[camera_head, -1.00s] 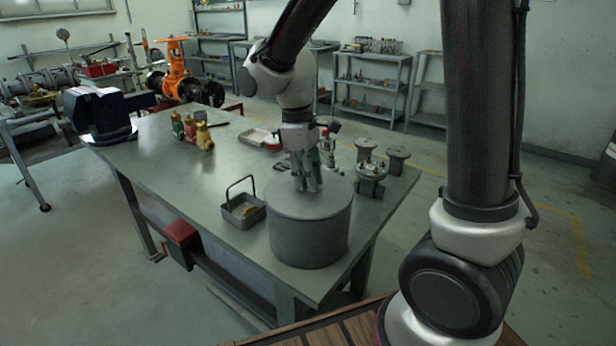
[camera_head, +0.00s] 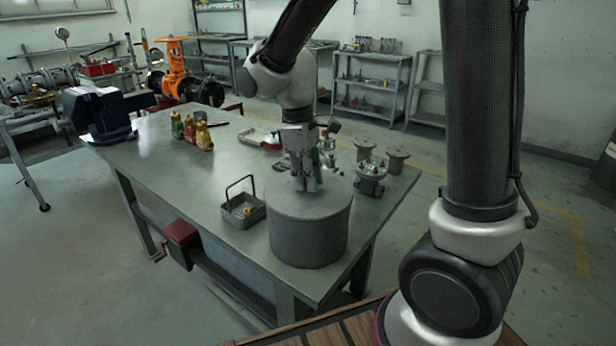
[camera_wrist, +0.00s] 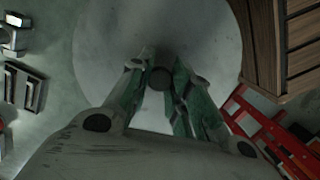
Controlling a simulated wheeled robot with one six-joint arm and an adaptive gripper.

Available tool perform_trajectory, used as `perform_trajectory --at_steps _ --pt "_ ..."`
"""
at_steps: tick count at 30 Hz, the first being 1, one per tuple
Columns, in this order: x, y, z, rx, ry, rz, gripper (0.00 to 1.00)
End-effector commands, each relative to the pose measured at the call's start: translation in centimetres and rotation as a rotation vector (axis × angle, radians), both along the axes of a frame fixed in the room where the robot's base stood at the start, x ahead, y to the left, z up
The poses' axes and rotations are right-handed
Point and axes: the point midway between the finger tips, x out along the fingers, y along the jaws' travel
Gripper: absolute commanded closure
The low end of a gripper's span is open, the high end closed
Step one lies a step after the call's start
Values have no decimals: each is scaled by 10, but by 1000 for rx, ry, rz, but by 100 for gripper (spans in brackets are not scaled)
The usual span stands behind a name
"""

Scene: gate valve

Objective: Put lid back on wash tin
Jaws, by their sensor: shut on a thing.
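The wash tin (camera_head: 308,238) is a wide grey drum standing at the near right corner of the workbench. Its round grey lid (camera_head: 325,203) lies level over the tin's mouth, and I see no clear gap at the rim. Whether it is fully seated I cannot tell. In the wrist view the lid (camera_wrist: 100,60) fills the middle as a pale disc with a dark round knob (camera_wrist: 160,78). My gripper (camera_head: 307,185) points down at the lid's middle. In the wrist view its green-grey fingers (camera_wrist: 160,88) are shut on the knob.
The workbench (camera_head: 165,165) holds a wire-handled basket (camera_head: 243,212) left of the tin and metal flanged parts (camera_head: 371,180) behind it to the right. Small bottle-like valve parts (camera_head: 190,132) and a vise (camera_head: 100,112) stand farther left. The bench's middle is clear.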

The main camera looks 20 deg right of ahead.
Motion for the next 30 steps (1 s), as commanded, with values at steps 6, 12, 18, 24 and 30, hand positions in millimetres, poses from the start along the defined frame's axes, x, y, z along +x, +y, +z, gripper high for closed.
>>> perform_trajectory --at_steps 6,12,18,24,30 --pt "0 0 -1 0 0 0 100" --pt "0 0 -1 0 0 0 100" --pt "0 0 -2 0 0 0 100" --pt "0 0 -2 0 0 0 100" --pt "0 0 -2 0 0 0 55"
